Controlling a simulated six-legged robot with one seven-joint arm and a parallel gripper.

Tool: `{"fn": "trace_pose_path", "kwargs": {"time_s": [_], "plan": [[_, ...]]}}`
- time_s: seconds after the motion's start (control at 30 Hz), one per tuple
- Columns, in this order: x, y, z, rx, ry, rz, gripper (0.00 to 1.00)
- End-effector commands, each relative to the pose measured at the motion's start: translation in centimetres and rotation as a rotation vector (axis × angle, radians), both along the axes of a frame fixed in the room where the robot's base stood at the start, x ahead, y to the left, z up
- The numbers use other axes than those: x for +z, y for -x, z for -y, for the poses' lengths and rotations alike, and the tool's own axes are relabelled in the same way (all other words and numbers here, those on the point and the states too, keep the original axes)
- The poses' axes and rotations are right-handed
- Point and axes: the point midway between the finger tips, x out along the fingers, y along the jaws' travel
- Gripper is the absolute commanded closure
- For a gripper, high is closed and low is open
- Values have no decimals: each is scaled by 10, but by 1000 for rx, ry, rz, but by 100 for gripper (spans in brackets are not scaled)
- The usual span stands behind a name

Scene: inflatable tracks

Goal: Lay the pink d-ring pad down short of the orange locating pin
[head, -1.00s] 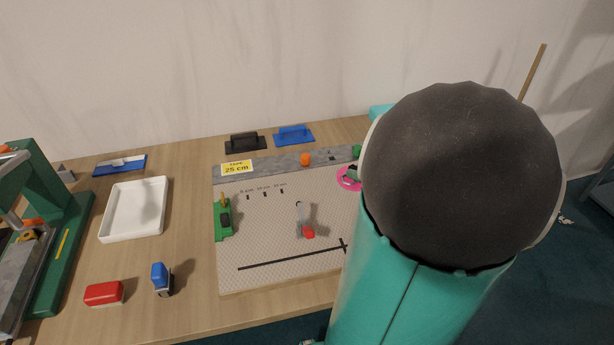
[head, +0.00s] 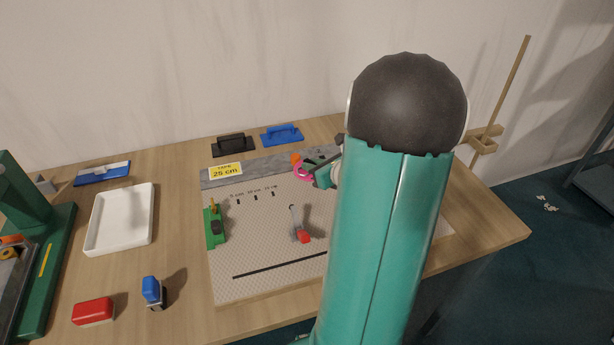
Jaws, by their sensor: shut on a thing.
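The pink d-ring pad (head: 302,175) is at the far part of the patterned sheet, close to the grey strip. My gripper (head: 314,172) is shut on it, coming in from the right. My arm hides part of the gripper and the sheet's right side. The orange locating pin (head: 296,159) stands on the grey strip (head: 262,167), just behind the pad in the picture. I cannot tell whether pad and pin touch, or whether the pad rests on the sheet.
On the patterned sheet (head: 262,228) are a green tool (head: 214,228) and a red-based upright piece (head: 303,237). Black (head: 233,145) and blue (head: 282,135) handled blocks stand behind. A white tray (head: 121,185), red block (head: 93,311) and blue-topped stamp (head: 151,290) are left.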

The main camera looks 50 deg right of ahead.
Motion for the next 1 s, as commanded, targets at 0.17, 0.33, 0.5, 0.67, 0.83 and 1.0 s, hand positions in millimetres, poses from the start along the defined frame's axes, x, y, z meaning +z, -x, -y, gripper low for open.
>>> {"fn": "trace_pose_path", "kwargs": {"time_s": [0.17, 0.33, 0.5, 0.67, 0.83, 1.0], "plan": [[-21, -19, 3, 1, -1, 1, 100], [-33, -29, 4, 1, -1, 0, 100], [-57, -28, 4, -2, -2, -1, 100], [-60, -28, 4, -1, 1, 1, 100], [-60, -27, 4, -1, 1, 1, 100], [-63, -27, 4, -1, 1, 1, 74]]}}
